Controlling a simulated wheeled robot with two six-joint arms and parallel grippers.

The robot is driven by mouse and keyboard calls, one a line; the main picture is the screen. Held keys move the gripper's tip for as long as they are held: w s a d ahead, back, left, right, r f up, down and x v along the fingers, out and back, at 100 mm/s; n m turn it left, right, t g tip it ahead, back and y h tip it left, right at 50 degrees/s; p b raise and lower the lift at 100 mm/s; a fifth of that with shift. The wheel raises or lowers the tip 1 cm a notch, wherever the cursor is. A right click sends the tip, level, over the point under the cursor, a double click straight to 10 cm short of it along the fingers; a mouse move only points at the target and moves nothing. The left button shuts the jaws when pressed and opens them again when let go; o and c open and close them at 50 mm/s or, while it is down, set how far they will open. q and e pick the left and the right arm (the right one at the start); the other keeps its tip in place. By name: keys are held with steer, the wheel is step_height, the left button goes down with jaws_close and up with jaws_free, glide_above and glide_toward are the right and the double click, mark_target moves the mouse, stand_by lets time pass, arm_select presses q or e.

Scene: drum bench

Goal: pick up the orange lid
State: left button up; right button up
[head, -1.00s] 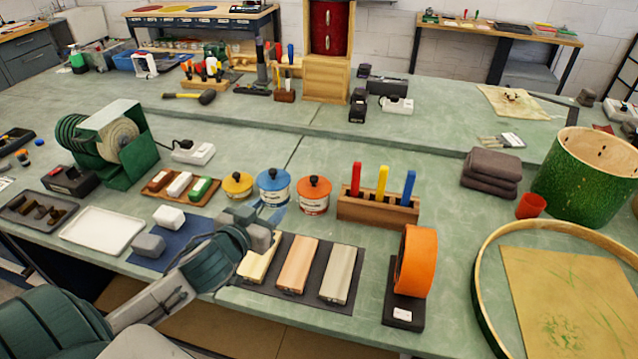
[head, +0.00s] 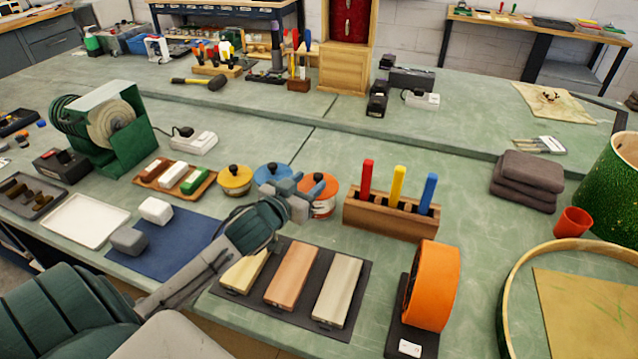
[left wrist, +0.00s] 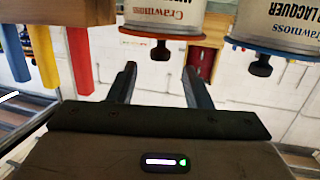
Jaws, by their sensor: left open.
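The orange lid (head: 328,185), with a dark knob, sits on a white tin at mid-bench, right of the blue-lidded tin (head: 268,171). My left gripper (head: 299,184) is open and empty in front of these two tins. It hides most of the blue-lidded tin and the left part of the orange-lidded one. In the left wrist view, which shows things upside down, the orange lid (left wrist: 145,33) and its knob lie just beyond the open fingers (left wrist: 158,76). The blue lid (left wrist: 280,50) shows to the right. My right gripper is not in view.
A yellow-lidded tin (head: 235,179) stands left of the blue one. A wooden holder (head: 388,216) with red, yellow and blue handles stands close on the right. Sharpening blocks (head: 291,272) lie on a dark mat in front. An orange roll (head: 433,284) stands upright front right.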

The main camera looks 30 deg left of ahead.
mark_target(316, 178)
arm_select(q)
steer(key=shift+w+f, duration=0.15)
steer(key=shift+w, duration=0.45)
steer(key=w, duration=0.2)
steer(key=w+f+p, duration=0.1)
steer(key=w, duration=0.1)
steer(key=shift+f, duration=0.1)
steer(key=shift+s, duration=0.1)
steer(key=shift+c, duration=0.7)
jaws_close()
